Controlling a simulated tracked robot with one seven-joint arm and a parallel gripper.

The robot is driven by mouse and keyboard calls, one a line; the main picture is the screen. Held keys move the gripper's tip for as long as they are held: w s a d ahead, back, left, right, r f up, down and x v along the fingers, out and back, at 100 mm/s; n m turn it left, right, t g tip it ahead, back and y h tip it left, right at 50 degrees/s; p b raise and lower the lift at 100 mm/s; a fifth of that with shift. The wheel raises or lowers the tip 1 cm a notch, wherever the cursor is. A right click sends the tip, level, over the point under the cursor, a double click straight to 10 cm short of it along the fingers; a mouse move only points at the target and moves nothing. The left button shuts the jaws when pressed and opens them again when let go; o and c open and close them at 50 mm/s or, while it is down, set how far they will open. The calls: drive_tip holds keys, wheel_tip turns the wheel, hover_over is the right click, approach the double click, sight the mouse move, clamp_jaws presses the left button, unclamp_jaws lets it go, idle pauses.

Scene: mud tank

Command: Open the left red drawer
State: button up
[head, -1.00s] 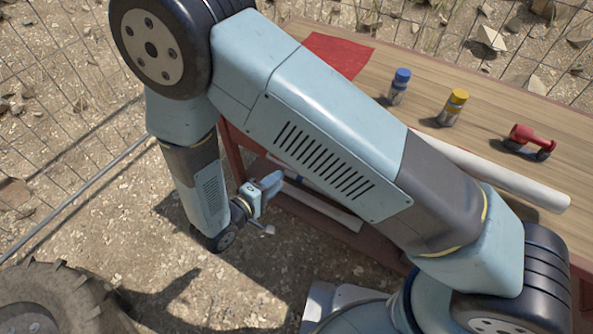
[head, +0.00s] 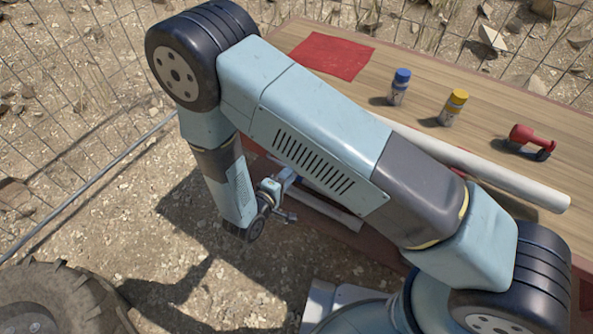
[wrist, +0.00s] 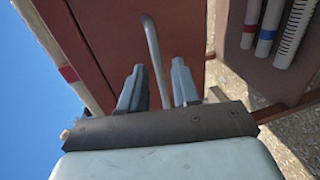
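The red-brown drawer front (wrist: 105,35) fills the upper middle of the wrist view. A curved grey bar handle (wrist: 153,50) stands out from it. My gripper (wrist: 158,80) is open, with its two blue-grey fingers apart on either side of the handle in the picture. I cannot tell how deep the handle sits between them, and neither finger clearly touches it. In the head view my gripper (head: 284,190) is low at the bench's front side, near its left end. The drawer front and handle are mostly hidden there behind my arm.
The wooden bench top (head: 480,85) holds a red cloth (head: 332,56), a blue-capped bottle (head: 399,88), a yellow-capped bottle (head: 452,108), a red tool (head: 531,141) and a long white tube (head: 510,182). Several tubes (wrist: 268,25) lie right of the drawer front. A wire fence (head: 75,90) stands left.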

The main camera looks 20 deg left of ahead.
drive_tip(key=shift+x, duration=1.7)
drive_tip(key=shift+c, duration=0.2)
clamp_jaws()
